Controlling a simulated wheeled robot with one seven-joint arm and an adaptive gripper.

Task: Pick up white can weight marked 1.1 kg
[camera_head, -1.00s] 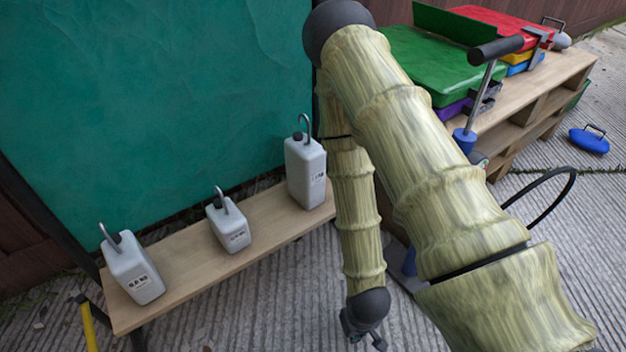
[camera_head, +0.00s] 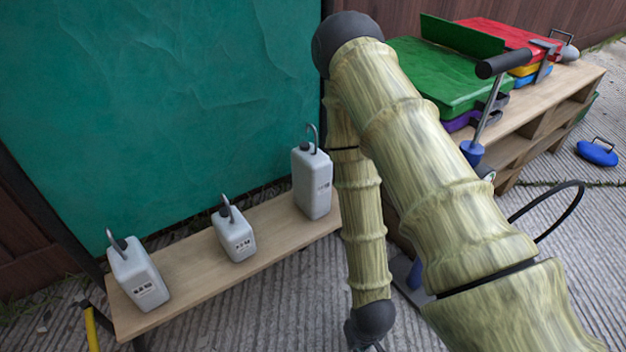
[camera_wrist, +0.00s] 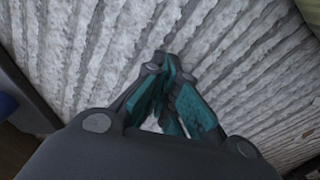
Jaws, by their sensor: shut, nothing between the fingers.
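Three white can weights with hooked handles stand upright on a wooden bench. The left can (camera_head: 139,277) and the small middle can (camera_head: 236,238) are at the left and centre of the bench. The tallest can (camera_head: 312,186) is at its right end. Each has a dark printed label, too small to read, so I cannot tell which is 1.1 kg. My gripper hangs at the bottom of the head view, right of the bench and mostly cut off. In the wrist view my gripper (camera_wrist: 168,72) is shut and empty over ridged grey ground, apart from the cans.
The wooden bench (camera_head: 192,270) stands before a green panel (camera_head: 160,100). A blue-based pump (camera_head: 473,152) with a black handle and a wooden shelf (camera_head: 545,105) with green and red folded items are at the right. A blue object (camera_head: 597,153) lies on the ground.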

